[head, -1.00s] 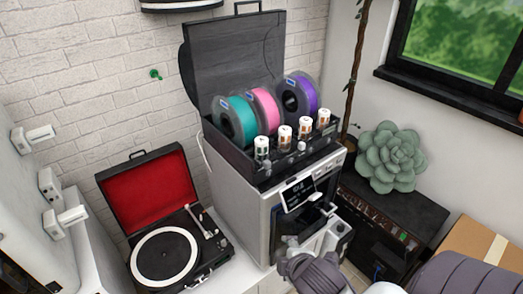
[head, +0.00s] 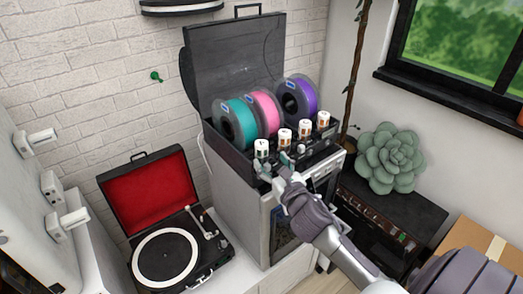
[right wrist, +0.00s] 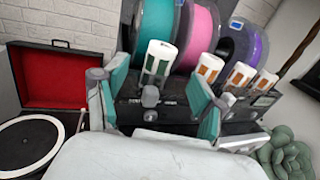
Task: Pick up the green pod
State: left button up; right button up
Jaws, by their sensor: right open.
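Several white pods with coloured windows stand in a row along the front of an open black box. My left gripper is not in view.
Teal (head: 238,123), pink (head: 264,112) and purple (head: 302,95) spools stand behind the pods. The box's raised lid (head: 235,62) is behind them. Small knobs lie along the box front. An open record player (head: 165,255) stands at the left, a succulent (head: 390,160) at the right.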

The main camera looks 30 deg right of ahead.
aim_at(264, 151)
jog(key=shift+w+d, duration=0.15)
jog(key=shift+w, duration=0.9)
jog(key=shift+w+d+r+p, duration=0.15)
jog(key=shift+w+r+p, duration=0.05)
jog(key=shift+w+p, duration=0.3)
jog(key=w, duration=0.2)
jog(key=w+p, duration=0.1)
jog(key=shift+w+d, duration=0.35)
jog(key=shift+w+f, duration=0.1)
jog(key=shift+w, duration=0.25)
jog(key=shift+s, duration=0.1)
jog(key=shift+c, duration=0.3)
jog(key=shift+c, duration=1.4)
jog(key=c, duration=0.8)
jog(key=shift+c, duration=0.6)
